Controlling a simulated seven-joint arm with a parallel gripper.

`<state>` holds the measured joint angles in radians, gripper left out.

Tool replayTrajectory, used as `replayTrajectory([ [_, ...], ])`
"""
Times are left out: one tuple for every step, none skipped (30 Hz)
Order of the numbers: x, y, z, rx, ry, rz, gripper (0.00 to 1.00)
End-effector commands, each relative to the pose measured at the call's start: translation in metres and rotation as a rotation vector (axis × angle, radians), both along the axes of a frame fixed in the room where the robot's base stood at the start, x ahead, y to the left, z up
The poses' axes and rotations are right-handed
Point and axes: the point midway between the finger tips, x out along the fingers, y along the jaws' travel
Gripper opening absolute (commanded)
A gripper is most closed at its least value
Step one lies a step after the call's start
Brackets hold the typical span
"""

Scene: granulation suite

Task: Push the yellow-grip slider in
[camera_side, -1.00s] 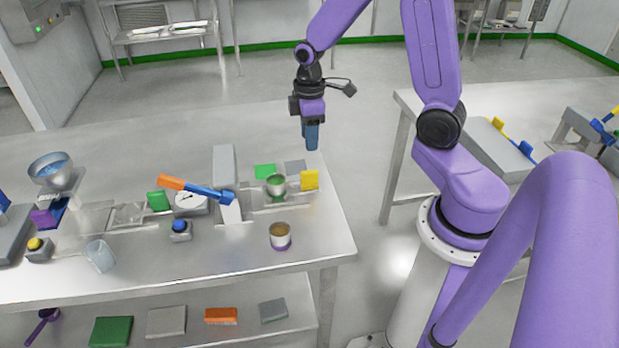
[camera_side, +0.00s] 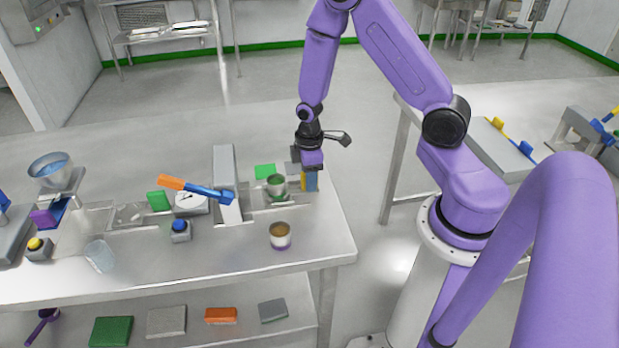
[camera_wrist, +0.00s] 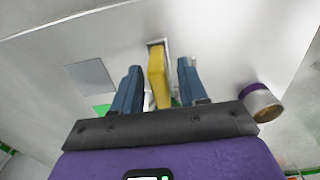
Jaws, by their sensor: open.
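The yellow grip (camera_side: 303,181) of the slider stands upright at the right end of the track on the bench, partly hidden behind my gripper in the side view. My gripper (camera_side: 311,182) is open and lowered beside the grip. In the wrist view the yellow grip (camera_wrist: 158,75) shows between the two blue fingers of my gripper (camera_wrist: 160,82), with a gap on each side. A cup with green contents (camera_side: 276,186) sits at the slider, left of the grip.
A cup with a purple base (camera_side: 280,236) stands in front. A green square (camera_side: 265,171) lies behind. The bench's right edge is close to my gripper.

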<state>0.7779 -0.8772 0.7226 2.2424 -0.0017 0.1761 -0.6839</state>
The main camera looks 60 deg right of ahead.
Motion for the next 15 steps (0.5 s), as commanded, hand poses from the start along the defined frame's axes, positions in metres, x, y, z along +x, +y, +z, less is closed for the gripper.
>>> replayTrajectory([
  [-0.0003, -0.0001, -0.0029, 0.000, 0.001, 0.000, 0.43],
  [-0.0002, -0.0002, -0.0041, 0.000, 0.001, 0.000, 0.43],
  [-0.0001, -0.0001, -0.0053, 0.000, 0.000, 0.000, 0.43],
  [-0.0001, -0.0001, -0.0060, 0.000, 0.000, 0.000, 0.43],
  [-0.0001, -0.0001, -0.0064, 0.000, 0.000, 0.000, 0.43],
  [-0.0001, -0.0001, -0.0068, 0.000, 0.000, 0.000, 0.43],
  [-0.0001, -0.0001, -0.0069, 0.000, 0.000, 0.000, 0.43],
  [-0.0001, -0.0001, -0.0069, 0.001, -0.001, 0.000, 0.43],
  [-0.0001, -0.0001, -0.0069, 0.001, -0.001, 0.000, 0.43],
  [-0.0001, -0.0001, -0.0068, 0.001, -0.001, 0.000, 0.43],
  [-0.0001, -0.0001, -0.0068, 0.001, -0.001, 0.000, 0.43],
  [-0.0001, -0.0001, -0.0067, 0.000, 0.000, 0.000, 0.43],
  [-0.0001, -0.0001, -0.0067, 0.000, 0.000, 0.000, 0.39],
  [-0.0001, -0.0001, -0.0067, 0.000, 0.000, 0.000, 0.30],
  [-0.0001, 0.0000, -0.0066, 0.000, 0.000, 0.000, 0.17],
])
